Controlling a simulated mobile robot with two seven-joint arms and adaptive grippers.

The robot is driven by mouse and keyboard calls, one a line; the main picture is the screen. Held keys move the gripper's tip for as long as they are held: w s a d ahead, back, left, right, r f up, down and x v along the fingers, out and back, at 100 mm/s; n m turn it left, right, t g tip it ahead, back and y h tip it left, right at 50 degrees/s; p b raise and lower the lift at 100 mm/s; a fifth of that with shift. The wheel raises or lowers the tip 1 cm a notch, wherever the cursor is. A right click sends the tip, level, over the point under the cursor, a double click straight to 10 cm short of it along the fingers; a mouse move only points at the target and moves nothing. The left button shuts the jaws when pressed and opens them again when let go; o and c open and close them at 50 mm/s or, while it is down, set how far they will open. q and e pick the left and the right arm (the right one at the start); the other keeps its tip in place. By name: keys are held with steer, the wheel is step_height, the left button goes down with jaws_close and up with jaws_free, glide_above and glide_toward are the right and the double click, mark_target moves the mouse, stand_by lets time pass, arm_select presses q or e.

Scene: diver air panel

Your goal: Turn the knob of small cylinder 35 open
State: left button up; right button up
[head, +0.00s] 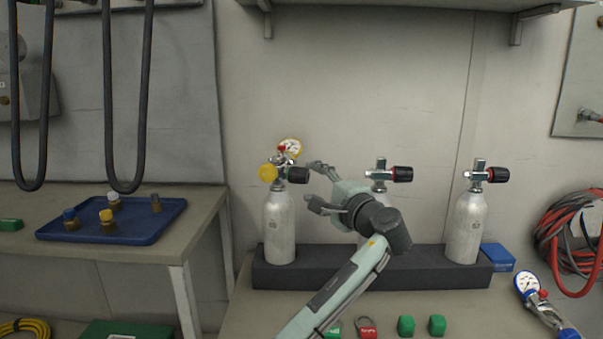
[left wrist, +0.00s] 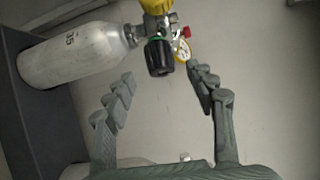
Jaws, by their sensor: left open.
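Small cylinder 35 (head: 279,228) is the leftmost of three silver cylinders standing in the dark rack. Its number 35 shows in the left wrist view (left wrist: 75,54). Its black knob (head: 294,175) sticks out to the right of the valve; a yellow cap and a gauge are also on the valve. In the left wrist view the knob (left wrist: 160,57) lies ahead of the fingertips, roughly between their lines. My left gripper (head: 316,183) is open, just right of the knob, with nothing between its fingers (left wrist: 165,85). My right gripper is not in view.
Two more cylinders stand in the rack (head: 380,277); the middle one is mostly hidden by my left arm, the right one (head: 463,228) is clear. Green blocks (head: 406,326) and a gauge (head: 527,284) lie on the bench. A blue tray (head: 60,230) sits on the left table. Hoses (head: 145,100) hang at left.

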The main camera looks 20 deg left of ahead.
mark_target(306, 180)
arm_select(q)
steer(key=x, duration=0.5)
steer(key=shift+w+a+p, duration=0.1)
steer(key=shift+a+p, duration=0.05)
steer(key=shift+p, duration=0.15)
steer(key=shift+w+a, duration=0.35)
steer(key=shift+w, duration=0.05)
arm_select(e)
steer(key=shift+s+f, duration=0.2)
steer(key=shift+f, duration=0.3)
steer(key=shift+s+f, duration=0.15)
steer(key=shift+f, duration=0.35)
arm_select(q)
steer(key=c, duration=1.2)
steer(key=shift+o, duration=0.2)
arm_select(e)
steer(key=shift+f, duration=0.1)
